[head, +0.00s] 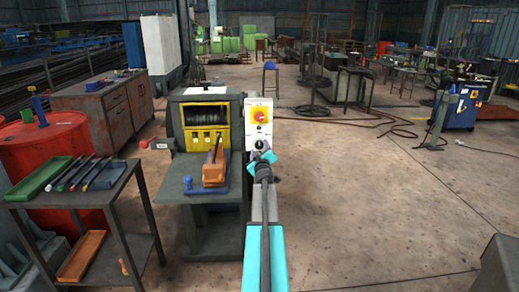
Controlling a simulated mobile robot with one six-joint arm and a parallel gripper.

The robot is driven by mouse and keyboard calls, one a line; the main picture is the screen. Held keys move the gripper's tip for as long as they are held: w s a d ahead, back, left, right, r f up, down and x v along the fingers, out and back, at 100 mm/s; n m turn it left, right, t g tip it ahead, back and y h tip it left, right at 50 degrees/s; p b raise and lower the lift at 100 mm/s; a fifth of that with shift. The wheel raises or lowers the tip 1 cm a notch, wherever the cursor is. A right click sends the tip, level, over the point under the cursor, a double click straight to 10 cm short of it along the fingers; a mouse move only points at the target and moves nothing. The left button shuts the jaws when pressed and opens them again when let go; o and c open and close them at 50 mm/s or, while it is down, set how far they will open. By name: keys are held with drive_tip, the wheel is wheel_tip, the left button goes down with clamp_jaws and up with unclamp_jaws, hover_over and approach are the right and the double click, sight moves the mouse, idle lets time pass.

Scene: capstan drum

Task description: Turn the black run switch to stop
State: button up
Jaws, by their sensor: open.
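The black run switch (259,144) is a small dark knob low on a white control box (251,132), on the right side of the capstan machine (185,130). Its pointer direction is too small to read. My gripper (262,153) is open, just in front of and slightly below the switch. It covers the lower part of the box. Whether the fingers touch the switch cannot be told from this view.
Above the switch is a red knob on a yellow plate (251,115). A dark tool cart (125,190) stands at left. Floor to the right is mostly clear.

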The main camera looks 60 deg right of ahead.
drive_tip(key=v, duration=1.1)
drive_tip(key=shift+s+a, duration=0.2)
drive_tip(key=shift+s, duration=0.05)
idle(0.5)
